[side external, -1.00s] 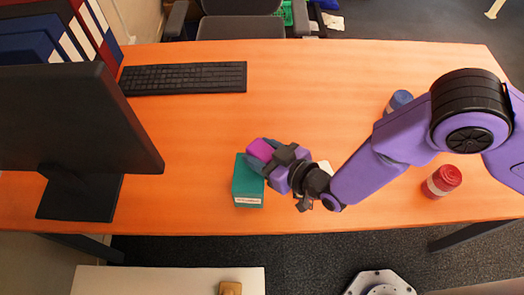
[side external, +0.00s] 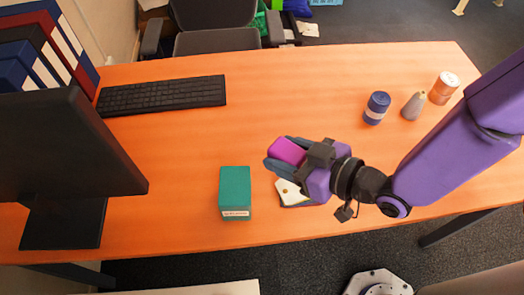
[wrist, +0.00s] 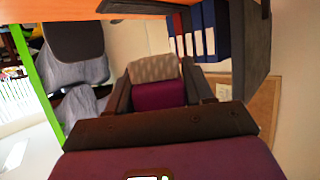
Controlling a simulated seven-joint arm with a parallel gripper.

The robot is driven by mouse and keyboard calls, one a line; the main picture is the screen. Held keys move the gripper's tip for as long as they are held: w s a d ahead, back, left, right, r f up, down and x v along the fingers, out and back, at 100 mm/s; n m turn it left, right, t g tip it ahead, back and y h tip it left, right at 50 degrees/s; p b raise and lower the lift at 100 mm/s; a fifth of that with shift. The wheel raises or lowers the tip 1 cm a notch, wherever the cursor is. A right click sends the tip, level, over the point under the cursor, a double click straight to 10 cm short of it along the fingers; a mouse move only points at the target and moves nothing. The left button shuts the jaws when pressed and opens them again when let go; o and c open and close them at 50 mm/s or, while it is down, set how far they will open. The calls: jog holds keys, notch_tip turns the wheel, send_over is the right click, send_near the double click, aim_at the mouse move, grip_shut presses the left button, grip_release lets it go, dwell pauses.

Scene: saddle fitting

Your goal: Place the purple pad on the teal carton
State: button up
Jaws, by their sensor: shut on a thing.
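The purple pad (side external: 288,151) is held between the fingers of my gripper (side external: 282,154), in the air to the right of the teal carton. The wrist view shows the pad (wrist: 160,95) between two dark fingers, with a beige patterned face at its far end. The teal carton (side external: 235,187) stands upright on the orange desk with a white label low on its front. Its top is bare. My gripper is apart from the carton.
A white item with a small yellowish dot (side external: 288,192) lies partly hidden under my gripper. A blue can (side external: 377,108), a grey bottle (side external: 414,105) and an orange can (side external: 443,88) stand back right. A monitor (side external: 75,155) and keyboard (side external: 162,95) are left. The middle back desk is clear.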

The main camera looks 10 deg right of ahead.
jog(key=shift+s+d+r+n+g+y, duration=0.45)
jog(key=shift+s+d+r, duration=0.2)
jog(key=shift+s, duration=0.25)
jog(key=shift+s+d+r+n+g+y, duration=0.35)
jog(key=shift+s+d+r+n+y, duration=0.15)
jog(key=shift+s+d, duration=0.3)
jog(key=n+g+y, duration=0.1)
jog(key=n+g, duration=0.1)
jog(key=n, duration=0.1)
send_over(234, 185)
jog(key=d, duration=0.1)
jog(key=shift+m, duration=0.25)
jog(key=f, duration=0.8)
jog(key=shift+s+f, duration=0.2)
jog(key=shift+s, duration=0.05)
jog(key=shift+w+a+f+g, duration=0.25)
jog(key=shift+a+f+g, duration=0.2)
jog(key=shift+f, duration=0.25)
jog(key=shift+f+t, duration=0.25)
jog(key=shift+f, duration=1.25)
jog(key=shift+f, duration=0.1)
